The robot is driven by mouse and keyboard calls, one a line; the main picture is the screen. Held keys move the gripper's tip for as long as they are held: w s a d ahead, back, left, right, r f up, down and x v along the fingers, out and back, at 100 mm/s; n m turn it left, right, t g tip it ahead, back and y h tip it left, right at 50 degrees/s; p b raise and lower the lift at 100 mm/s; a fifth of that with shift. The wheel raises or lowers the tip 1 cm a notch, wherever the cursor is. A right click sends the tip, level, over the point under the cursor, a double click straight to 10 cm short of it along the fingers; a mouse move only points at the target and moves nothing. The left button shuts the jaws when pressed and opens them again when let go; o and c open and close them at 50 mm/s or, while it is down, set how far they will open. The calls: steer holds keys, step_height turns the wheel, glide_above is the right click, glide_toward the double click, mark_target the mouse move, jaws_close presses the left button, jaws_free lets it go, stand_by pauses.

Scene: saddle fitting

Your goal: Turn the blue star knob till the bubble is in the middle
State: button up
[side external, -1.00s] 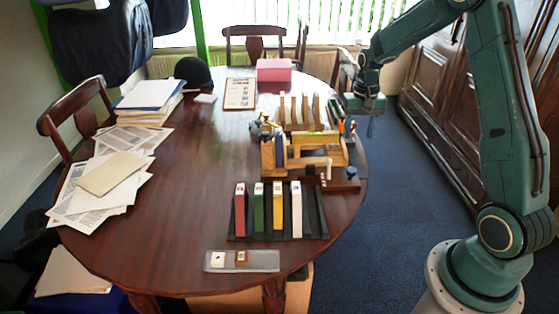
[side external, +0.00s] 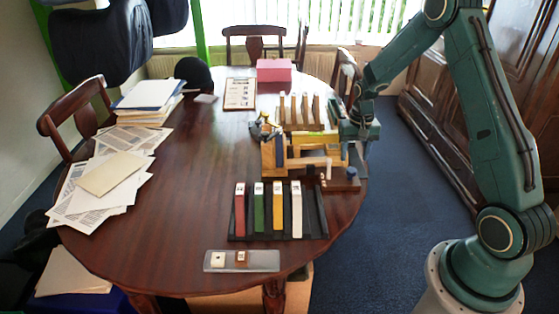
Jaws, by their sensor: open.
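The blue star knob (side external: 352,172) is a small dark blue knob at the right end of the wooden fixture (side external: 335,184), near the table's right edge. My gripper (side external: 362,148) is open just above and behind the knob in the picture, apart from it as far as I can see. Its fingers are small and hard to make out. A yellow-green strip (side external: 313,134), perhaps the level vial, lies along the fixture's top. The bubble is too small to see, and my gripper partly covers the fixture's back right side.
A black rack (side external: 313,213) with coloured upright blocks stands in front of the fixture. Upright wooden slats (side external: 305,110) stand behind it. A pink box (side external: 274,70) is farther back. The table's left middle (side external: 200,180) is clear.

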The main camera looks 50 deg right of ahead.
mark_target(352, 170)
steer(key=shift+f, duration=2.85)
steer(key=c, duration=0.9)
